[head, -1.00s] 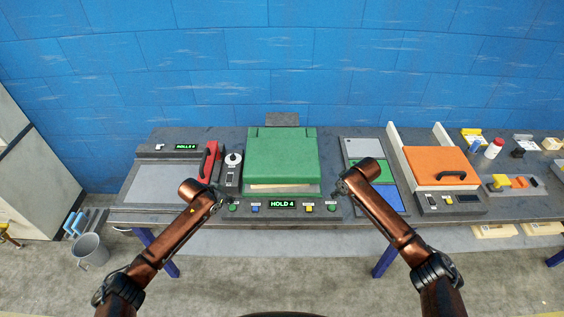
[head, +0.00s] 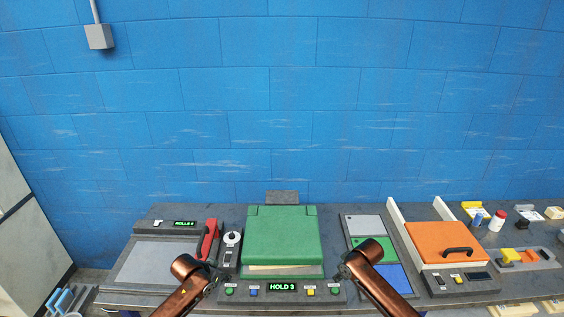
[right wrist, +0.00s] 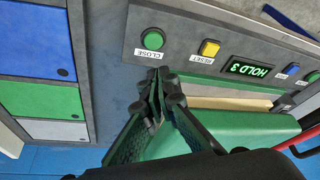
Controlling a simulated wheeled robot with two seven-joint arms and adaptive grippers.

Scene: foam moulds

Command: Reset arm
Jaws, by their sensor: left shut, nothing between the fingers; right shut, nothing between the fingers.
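My left gripper (head: 218,277) is shut and empty, at the left side of the green press, near the red handle. My right gripper (head: 344,271) is shut and empty at the press's right side. In the right wrist view the right gripper's fingers (right wrist: 157,82) meet beside the panel, close to the green CLOSE button (right wrist: 152,40). The green press (head: 283,238) has its lid down, with a pale layer showing at its front edge. Its panel display (head: 283,287) reads HOLD 3. A yellow RESET button (right wrist: 209,48) sits beside CLOSE.
To the left are a grey plate station (head: 158,262) and a red handle (head: 208,238). To the right are a tray with grey, green and blue panels (head: 364,225) and an orange lidded box (head: 445,243). Bottles and small parts lie at the far right. A blue wall stands behind.

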